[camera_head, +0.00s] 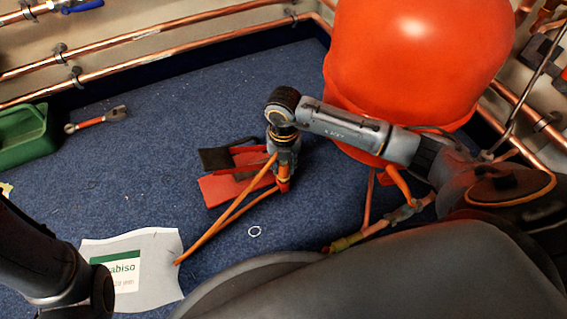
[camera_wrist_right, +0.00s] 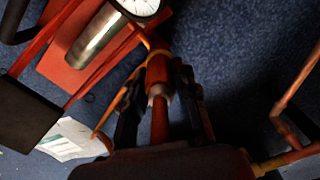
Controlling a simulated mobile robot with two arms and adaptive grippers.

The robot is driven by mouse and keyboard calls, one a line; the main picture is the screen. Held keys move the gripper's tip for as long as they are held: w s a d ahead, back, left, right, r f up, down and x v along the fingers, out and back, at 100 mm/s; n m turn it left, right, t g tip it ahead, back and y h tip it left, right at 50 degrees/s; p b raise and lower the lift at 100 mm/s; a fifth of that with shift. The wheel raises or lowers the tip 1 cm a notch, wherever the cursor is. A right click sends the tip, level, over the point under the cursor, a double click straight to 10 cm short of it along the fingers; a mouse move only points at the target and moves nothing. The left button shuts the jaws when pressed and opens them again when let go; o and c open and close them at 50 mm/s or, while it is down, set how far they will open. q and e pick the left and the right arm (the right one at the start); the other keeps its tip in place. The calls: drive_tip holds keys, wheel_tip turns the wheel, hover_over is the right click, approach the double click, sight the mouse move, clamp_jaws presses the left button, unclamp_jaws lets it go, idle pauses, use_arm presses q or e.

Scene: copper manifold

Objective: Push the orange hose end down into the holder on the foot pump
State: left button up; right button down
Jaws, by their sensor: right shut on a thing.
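The red foot pump (camera_head: 225,188) lies on the blue carpet with its black pedal (camera_head: 214,158) at the left. In the right wrist view the pump (camera_wrist_right: 72,72) fills the upper left, with its metal cylinder (camera_wrist_right: 95,40) and white gauge (camera_wrist_right: 140,5). My right gripper (camera_head: 284,180) points down at the pump's right side. It is shut on the orange hose end (camera_wrist_right: 158,70), which stands between its dark fingers. The orange hose (camera_head: 225,218) runs from there down-left to the paper. The holder is not clearly visible, and I cannot tell whether the hose end touches it. My left gripper is out of view.
A large orange-red rounded object (camera_head: 415,50) stands close behind my right arm. Copper pipes (camera_head: 150,35) line the wall.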

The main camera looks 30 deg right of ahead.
drive_tip(key=shift+p, duration=0.3)
drive_tip(key=shift+f, duration=0.7)
idle(0.8)
drive_tip(key=c, duration=1)
unclamp_jaws()
drive_tip(key=shift+o, duration=0.2)
wheel_tip(320, 180, up, 11)
drive_tip(key=shift+f, duration=0.2)
drive_tip(key=shift+r, duration=0.7)
